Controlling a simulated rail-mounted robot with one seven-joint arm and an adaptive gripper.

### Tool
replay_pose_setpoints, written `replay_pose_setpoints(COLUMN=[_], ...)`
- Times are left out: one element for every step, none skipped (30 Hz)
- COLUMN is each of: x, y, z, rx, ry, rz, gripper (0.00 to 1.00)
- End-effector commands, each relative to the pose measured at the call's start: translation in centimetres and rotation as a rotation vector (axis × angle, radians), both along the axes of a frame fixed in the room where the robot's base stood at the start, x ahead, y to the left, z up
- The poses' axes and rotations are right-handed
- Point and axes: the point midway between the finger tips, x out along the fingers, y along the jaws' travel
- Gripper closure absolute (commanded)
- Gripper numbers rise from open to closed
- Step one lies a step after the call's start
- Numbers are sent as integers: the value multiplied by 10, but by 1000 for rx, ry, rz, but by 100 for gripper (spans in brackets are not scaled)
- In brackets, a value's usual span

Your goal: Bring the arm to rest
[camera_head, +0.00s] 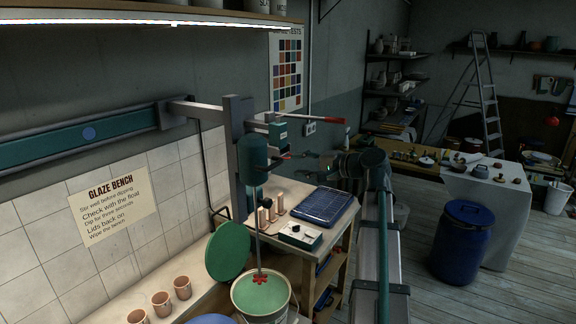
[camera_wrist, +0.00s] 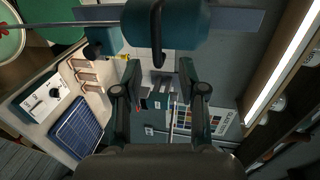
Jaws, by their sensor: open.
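My gripper (camera_head: 300,158) shows small in the head view, at the end of my arm, to the right of a teal mixer motor (camera_head: 253,152). In the wrist view, the two fingers of my gripper (camera_wrist: 156,72) stand apart with nothing held between them. The mixer motor (camera_wrist: 165,24) lies just beyond the fingertips there; I cannot tell the exact gap. Its rod runs down into a bucket of green glaze (camera_head: 260,294) in the head view.
A green lid (camera_head: 228,251) stands beside the bucket. A blue barrel (camera_head: 463,243) stands on the floor at right.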

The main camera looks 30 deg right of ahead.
Motion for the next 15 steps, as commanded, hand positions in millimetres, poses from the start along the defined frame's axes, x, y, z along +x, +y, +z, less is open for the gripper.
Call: replay_pose_setpoints(x=[-6,-8,-11,-12,-13,-15,-15,-16,-16,-16,-16,-16,-16,-16,-16], y=[-4,-5,-6,-6,-7,-8,-8,-8,-9,-9,-9,-9,-9,-9,-9], z=[1,2,2,3,3,3,4,4,4,4,4,4,4,4,4], rx=[0,0,0,1,1,1,1,1,1,1,1,1,1,1,1], ry=[-1,-1,-1,0,0,0,0,0,0,0,0,0,0,0,0], rz=[-3,-2,-1,0,0,0,0,0,0,0,0,0,0,0,0], gripper=[59,59,59,59,59,59,59,59,59,59,59,59,59,59,59])
